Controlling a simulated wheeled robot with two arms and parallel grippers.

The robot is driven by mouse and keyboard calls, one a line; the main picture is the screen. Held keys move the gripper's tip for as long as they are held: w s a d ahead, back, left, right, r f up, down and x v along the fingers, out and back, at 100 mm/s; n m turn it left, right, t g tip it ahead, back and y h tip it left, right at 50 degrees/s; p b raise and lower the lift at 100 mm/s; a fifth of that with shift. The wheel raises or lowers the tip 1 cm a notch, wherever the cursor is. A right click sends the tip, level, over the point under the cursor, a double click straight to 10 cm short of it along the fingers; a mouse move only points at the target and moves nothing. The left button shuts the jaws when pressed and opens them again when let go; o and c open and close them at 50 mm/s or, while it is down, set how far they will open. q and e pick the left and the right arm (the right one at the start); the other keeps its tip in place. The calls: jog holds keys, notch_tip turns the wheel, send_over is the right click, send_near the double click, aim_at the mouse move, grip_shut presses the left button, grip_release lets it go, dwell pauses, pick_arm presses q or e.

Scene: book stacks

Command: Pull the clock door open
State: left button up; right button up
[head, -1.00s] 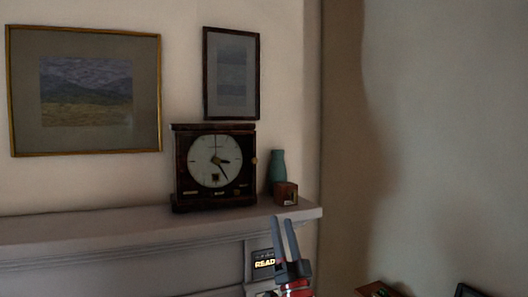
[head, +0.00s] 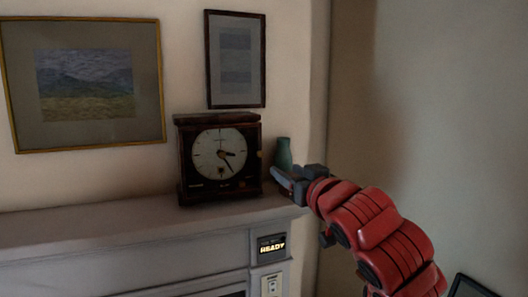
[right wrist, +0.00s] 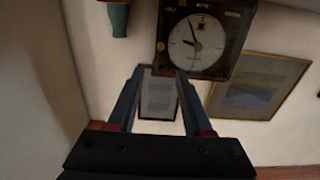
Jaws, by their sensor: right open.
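The dark wooden clock (head: 219,161) stands upright on the mantel. Its front door with the white dial (head: 219,153) looks closed. A small brass-coloured knob (head: 260,154) sits at the right edge of the front. My right gripper (head: 279,178) is open and empty, just right of the clock at about the height of its lower part. In the right wrist view the clock (right wrist: 197,42) appears upside down beyond the fingertips (right wrist: 160,73), with a gap that I cannot measure. My left gripper is not in view.
A teal vase (head: 284,153) stands behind my right gripper, close to it. The mantel shelf (head: 90,222) is clear left of the clock. Two framed pictures hang above, a large one (head: 160,60) and a smaller one (head: 236,92).

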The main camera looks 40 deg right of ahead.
aim_at(261, 154)
jog(key=p+x, duration=0.6)
jog(key=x, duration=0.7)
jog(key=shift+w+r, duration=0.2)
jog(key=shift+w, duration=0.05)
jog(key=shift+w+f, duration=0.1)
jog(key=shift+w, duration=0.5)
grip_shut()
dwell(0.4)
